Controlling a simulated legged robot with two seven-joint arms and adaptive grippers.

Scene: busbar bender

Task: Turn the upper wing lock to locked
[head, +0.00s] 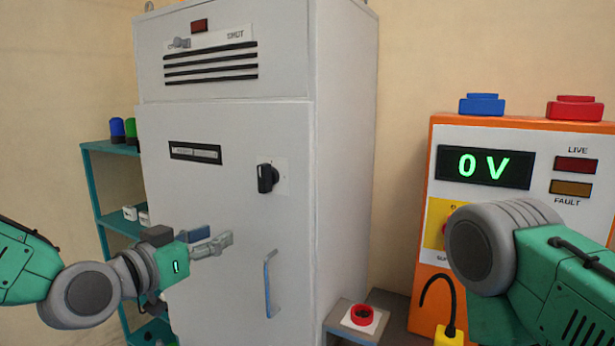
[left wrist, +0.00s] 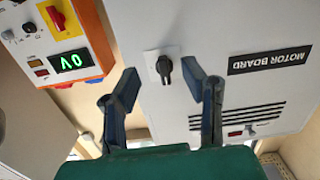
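The upper wing lock (head: 181,43) is a small grey wing knob on a white label strip at the top left of the cabinet's upper panel. Its wing lies roughly level, over the strip's left end; "SHUT" is printed at the right end. It also shows small in the left wrist view (left wrist: 250,130), which is upside down. My left gripper (head: 212,242) is open and empty, in front of the door and well below the lock. In the left wrist view its fingers (left wrist: 158,88) are spread, with a black rotary switch (left wrist: 164,68) seen between them. My right gripper is out of view.
The grey cabinet (head: 223,225) has a black rotary switch (head: 267,178) and a blue bar handle (head: 269,283). An orange test unit (head: 422,230) reading 0 V stands at the right. A teal shelf (head: 112,222) is at the left. A red ring (head: 361,315) sits low beside the cabinet.

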